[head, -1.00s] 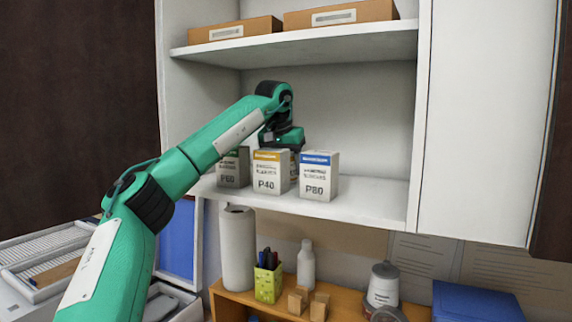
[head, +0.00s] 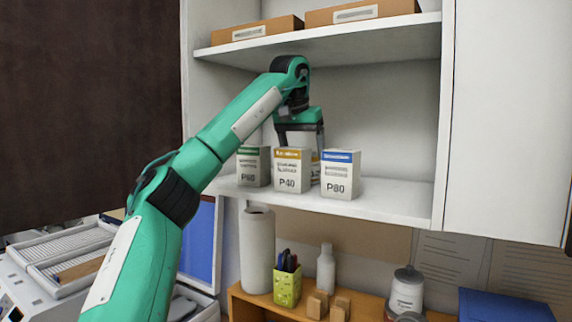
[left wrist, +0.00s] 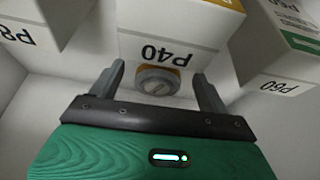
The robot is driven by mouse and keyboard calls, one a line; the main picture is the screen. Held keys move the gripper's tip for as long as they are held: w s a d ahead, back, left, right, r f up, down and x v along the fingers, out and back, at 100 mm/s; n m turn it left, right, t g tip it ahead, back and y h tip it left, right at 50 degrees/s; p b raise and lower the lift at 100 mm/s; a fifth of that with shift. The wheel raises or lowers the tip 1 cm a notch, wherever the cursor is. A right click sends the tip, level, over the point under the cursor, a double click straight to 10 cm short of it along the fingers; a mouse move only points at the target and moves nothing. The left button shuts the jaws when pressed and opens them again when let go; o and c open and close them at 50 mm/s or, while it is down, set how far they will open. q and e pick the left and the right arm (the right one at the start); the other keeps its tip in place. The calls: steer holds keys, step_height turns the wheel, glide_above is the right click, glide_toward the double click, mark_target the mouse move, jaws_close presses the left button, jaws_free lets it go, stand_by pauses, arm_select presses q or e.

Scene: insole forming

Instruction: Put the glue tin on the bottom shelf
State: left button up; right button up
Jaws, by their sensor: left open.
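A small round tin with an orange rim and grey lid (left wrist: 157,80), apparently the glue tin, shows from above in the left wrist view. It is close behind the P40 box (head: 290,172). In the head view only a white and orange strip of it (head: 316,168) shows past that box. It appears to stand on the cabinet's lower shelf board (head: 390,205). My left gripper (head: 302,145) points down above it, fingers spread. In the left wrist view the tin lies between the open fingers (left wrist: 159,76), with gaps on both sides. My right gripper is not in view.
The P60 box (head: 253,167) and P80 box (head: 340,176) stand on either side of P40. Brown cartons (head: 362,12) sit on the upper shelf. Below are a white roll (head: 257,250), a pen cup (head: 287,288) and a lidded jar (head: 406,292). The shelf right of P80 is free.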

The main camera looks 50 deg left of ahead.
mark_target(285, 149)
arm_select(q)
steer(key=s+d, duration=0.1)
steer(key=s, duration=0.1)
steer(key=s+d+b, duration=0.1)
steer(key=s, duration=0.2)
steer(key=s+d+b, duration=0.1)
steer(key=s, duration=0.2)
steer(key=shift+s, duration=0.1)
steer(key=shift+s+d+f, duration=0.1)
steer(key=shift+s+d, duration=0.05)
steer(key=shift+s, duration=0.45)
steer(key=shift+b, duration=0.3)
